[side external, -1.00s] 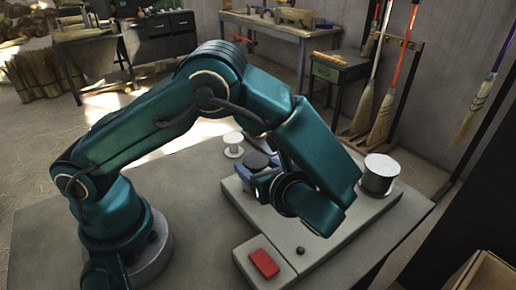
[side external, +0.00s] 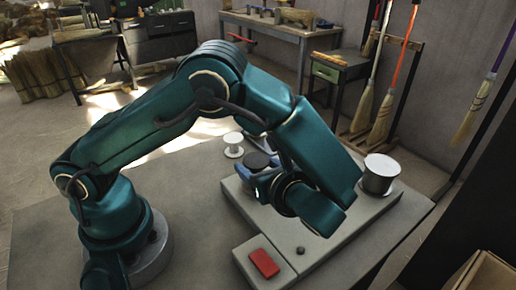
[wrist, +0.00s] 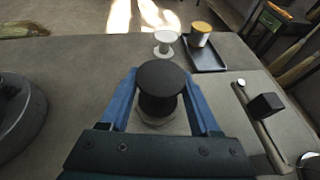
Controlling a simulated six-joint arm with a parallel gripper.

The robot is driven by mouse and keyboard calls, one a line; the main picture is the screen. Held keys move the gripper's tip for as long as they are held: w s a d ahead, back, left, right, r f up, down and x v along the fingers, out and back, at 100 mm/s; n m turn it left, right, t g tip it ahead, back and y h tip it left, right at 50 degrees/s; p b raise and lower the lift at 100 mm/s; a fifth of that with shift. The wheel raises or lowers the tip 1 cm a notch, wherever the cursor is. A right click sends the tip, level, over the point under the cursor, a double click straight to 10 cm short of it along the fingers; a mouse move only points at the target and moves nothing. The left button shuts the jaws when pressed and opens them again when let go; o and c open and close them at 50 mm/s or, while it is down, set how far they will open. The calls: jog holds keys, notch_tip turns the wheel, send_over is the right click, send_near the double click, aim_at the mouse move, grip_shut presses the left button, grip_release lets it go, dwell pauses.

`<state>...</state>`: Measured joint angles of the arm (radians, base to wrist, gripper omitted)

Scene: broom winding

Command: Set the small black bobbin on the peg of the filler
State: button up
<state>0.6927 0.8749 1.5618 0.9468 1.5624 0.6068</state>
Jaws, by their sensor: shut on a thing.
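The small black bobbin (wrist: 160,80) stands upright between the blue fingers of my gripper (wrist: 163,100) in the wrist view. My gripper is shut on it from both sides. A pale grey round or many-sided patch shows just below the bobbin; I cannot tell what it is. In the side view the bobbin's dark top (side external: 256,160) shows beside my gripper (side external: 266,180), near the left back part of the grey base plate (side external: 330,222). The bobbin's underside is hidden, and I cannot make out the peg.
A white spool (side external: 233,144) stands on the table behind the bobbin. A dark tray (wrist: 207,58) holds a yellow and white spool (wrist: 200,34). A metal-sided cylinder (side external: 379,175) stands on the plate's right. A red button (side external: 263,263) and a black knob (side external: 300,250) are at the front.

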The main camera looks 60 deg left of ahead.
jog(key=shift+f, duration=0.65)
jog(key=o, duration=1.1)
jog(key=shift+c, duration=0.2)
jog(key=shift+d+r, duration=0.1)
jog(key=shift+v, duration=5.4)
